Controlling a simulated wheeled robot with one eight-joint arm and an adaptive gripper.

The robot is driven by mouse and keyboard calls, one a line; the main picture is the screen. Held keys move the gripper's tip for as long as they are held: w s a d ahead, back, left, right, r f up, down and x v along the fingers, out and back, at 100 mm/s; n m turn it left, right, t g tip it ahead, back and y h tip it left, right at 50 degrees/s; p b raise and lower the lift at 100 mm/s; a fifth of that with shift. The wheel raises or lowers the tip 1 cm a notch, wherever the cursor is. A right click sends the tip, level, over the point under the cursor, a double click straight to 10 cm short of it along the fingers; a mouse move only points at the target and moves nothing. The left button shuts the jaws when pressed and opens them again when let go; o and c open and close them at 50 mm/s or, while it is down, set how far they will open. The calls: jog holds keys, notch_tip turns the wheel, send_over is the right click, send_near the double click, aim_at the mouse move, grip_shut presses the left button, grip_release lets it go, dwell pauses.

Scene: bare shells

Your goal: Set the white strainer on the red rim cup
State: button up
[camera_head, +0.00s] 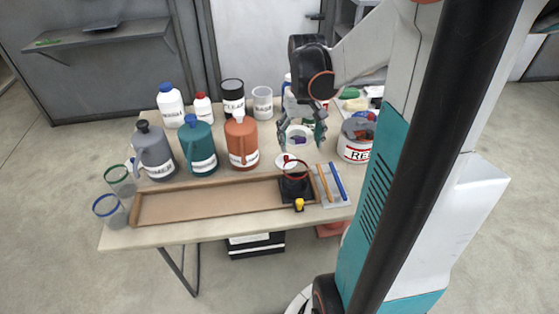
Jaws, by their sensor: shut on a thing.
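My gripper (301,139) points down over the back right of the table, with its fingers on either side of a white round strainer (294,131). It is shut on the strainer and holds it behind the red rim cup. The red rim cup (296,174) looks clear, with a thin red ring at its top. It stands upright at a black stand (294,192) at the tray's right end. The strainer appears apart from the cup. A small white round piece shows just behind the red rim; I cannot tell what it belongs to.
A long wooden tray (205,220) lies along the table front, mostly empty. Orange (241,145), teal (197,150) and grey (153,155) jugs stand behind it. Green-rim (120,182) and blue-rim (110,212) cups stand left. A red-labelled container (355,150) stands right of my gripper.

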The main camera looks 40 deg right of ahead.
notch_tip(320, 180, down, 13)
jog(key=b, duration=0.4)
jog(key=shift+f+b, duration=0.25)
jog(key=shift+b, duration=0.15)
jog(key=o, duration=0.9)
jog(key=shift+c, duration=0.2)
jog(key=shift+r, duration=0.15)
notch_tip(320, 180, up, 12)
jog(key=p, duration=0.5)
jog(key=shift+r, duration=0.2)
